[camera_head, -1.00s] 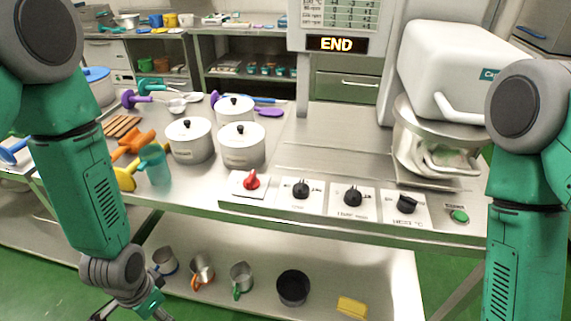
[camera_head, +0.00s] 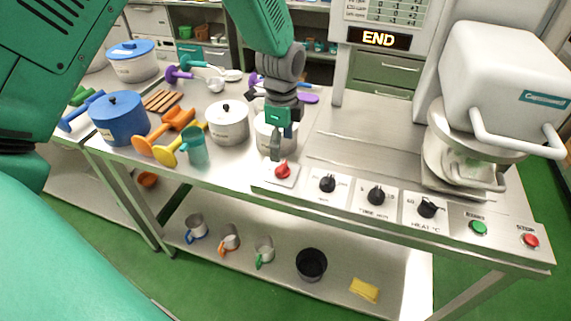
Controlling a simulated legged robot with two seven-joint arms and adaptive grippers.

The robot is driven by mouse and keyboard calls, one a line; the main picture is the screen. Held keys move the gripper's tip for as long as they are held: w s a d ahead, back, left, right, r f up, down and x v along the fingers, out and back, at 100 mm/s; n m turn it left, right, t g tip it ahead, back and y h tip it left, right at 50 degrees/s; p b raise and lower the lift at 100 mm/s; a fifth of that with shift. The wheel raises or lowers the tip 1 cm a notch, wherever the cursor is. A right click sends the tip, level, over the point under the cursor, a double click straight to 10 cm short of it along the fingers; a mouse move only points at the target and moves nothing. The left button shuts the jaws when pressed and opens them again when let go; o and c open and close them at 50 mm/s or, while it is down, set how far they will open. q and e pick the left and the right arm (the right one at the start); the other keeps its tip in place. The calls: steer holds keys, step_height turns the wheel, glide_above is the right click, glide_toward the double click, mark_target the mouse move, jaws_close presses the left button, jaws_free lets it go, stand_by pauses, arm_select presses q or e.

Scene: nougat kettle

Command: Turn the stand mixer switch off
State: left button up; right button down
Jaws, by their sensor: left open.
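The stand mixer (camera_head: 497,78) is at the right of the steel table, with a white head and a bowl below it. A red rotary switch (camera_head: 283,170) sits on a white plate at the left end of the control row along the table's front edge. My left gripper (camera_head: 281,143) is open and points down just above and behind the red switch, in front of a white pot. Its fingers look apart from the switch, but contact is hard to tell. My right gripper is out of view.
Black knobs (camera_head: 376,195), a green button (camera_head: 478,227) and a red button (camera_head: 530,240) continue the control row. White pots (camera_head: 228,123), a blue pot (camera_head: 119,118) and a teal cup (camera_head: 195,147) stand left. A display (camera_head: 386,39) reads END.

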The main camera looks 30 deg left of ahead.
mark_target(283, 165)
arm_select(q)
step_height(283, 165, down, 8)
steer(key=shift+r, duration=0.1)
steer(key=c, duration=1.2)
